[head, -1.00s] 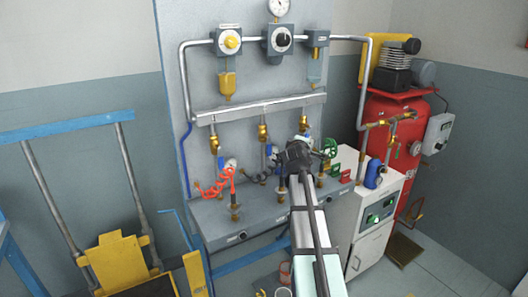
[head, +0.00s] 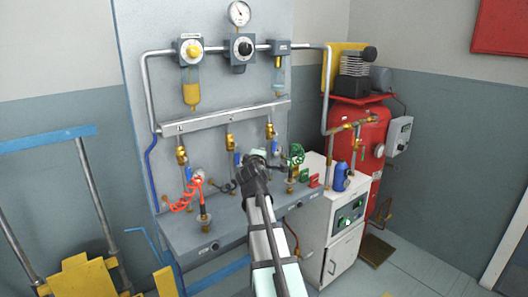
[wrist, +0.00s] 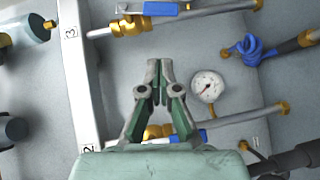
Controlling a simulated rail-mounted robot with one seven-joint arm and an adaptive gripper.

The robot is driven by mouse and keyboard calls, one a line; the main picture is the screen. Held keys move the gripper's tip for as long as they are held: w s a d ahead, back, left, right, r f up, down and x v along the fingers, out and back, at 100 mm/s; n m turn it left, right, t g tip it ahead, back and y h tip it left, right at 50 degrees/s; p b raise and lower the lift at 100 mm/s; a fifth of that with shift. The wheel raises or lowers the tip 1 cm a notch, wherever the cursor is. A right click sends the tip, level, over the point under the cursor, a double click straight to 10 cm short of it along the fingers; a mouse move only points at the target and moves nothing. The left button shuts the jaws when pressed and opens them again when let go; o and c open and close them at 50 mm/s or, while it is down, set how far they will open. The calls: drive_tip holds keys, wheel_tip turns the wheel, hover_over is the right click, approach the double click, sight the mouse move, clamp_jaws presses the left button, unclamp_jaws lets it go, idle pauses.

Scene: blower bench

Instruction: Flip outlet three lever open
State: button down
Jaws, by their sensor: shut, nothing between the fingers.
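Outlet three is the rightmost drop under the manifold bar (head: 225,117) in the head view, with a brass valve (head: 270,131). In the wrist view, the label "3" marks the bar, and outlet three's brass valve (wrist: 130,26) and blue lever (wrist: 168,8) lie at the top edge. The lever runs along the pipe and is partly cut off. My gripper (wrist: 160,64) is shut and empty, apart from the lever and below it in the wrist picture. A second brass valve with a blue lever (wrist: 182,137), by the "2" label, is partly hidden behind my fingers.
In the head view, a red coiled hose (head: 184,196) is left and a green coil (head: 296,154) right of my gripper.

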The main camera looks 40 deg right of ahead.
drive_tip(key=shift+v, duration=2.7)
drive_tip(key=shift+w+r, duration=0.1)
drive_tip(key=shift+r, duration=0.05)
